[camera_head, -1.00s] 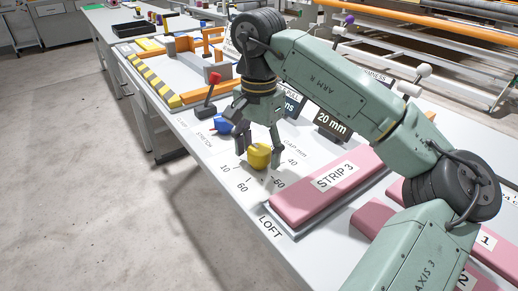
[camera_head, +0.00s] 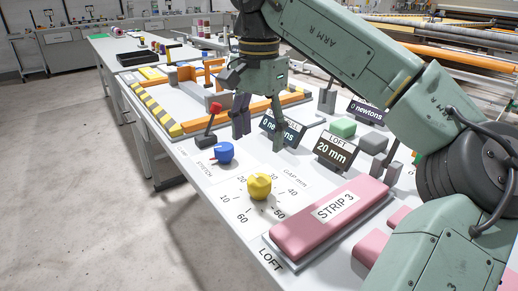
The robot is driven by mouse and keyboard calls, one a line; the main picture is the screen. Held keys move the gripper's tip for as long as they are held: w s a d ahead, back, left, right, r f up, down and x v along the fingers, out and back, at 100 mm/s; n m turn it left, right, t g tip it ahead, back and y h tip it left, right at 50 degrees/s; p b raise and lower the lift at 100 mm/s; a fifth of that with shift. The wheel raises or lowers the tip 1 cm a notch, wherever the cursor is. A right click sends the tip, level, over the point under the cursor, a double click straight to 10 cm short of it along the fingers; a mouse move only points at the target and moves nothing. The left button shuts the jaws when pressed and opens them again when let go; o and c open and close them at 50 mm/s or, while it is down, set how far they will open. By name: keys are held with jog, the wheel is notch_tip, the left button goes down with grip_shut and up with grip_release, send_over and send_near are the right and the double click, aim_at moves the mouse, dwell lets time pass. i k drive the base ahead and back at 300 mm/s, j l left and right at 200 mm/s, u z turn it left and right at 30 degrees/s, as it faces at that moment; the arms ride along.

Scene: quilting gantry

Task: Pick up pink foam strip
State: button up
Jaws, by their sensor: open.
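A pink foam strip labelled STRIP 3 (camera_head: 300,235) lies flat on a grey plate marked LOFT (camera_head: 268,252) at the front of the table. Parts of other pink pieces (camera_head: 372,246) show to its right, partly hidden behind my arm. My gripper (camera_head: 259,118) is open and empty, fingers pointing down. It is in the air, up and left of STRIP 3 in the picture, and apart from it.
A yellow knob (camera_head: 259,186) on a numbered dial and a blue knob (camera_head: 223,152) stand left of the strip. A red-topped lever (camera_head: 214,110) stands behind them.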

aim_at(299, 234)
jog(key=k, duration=1)
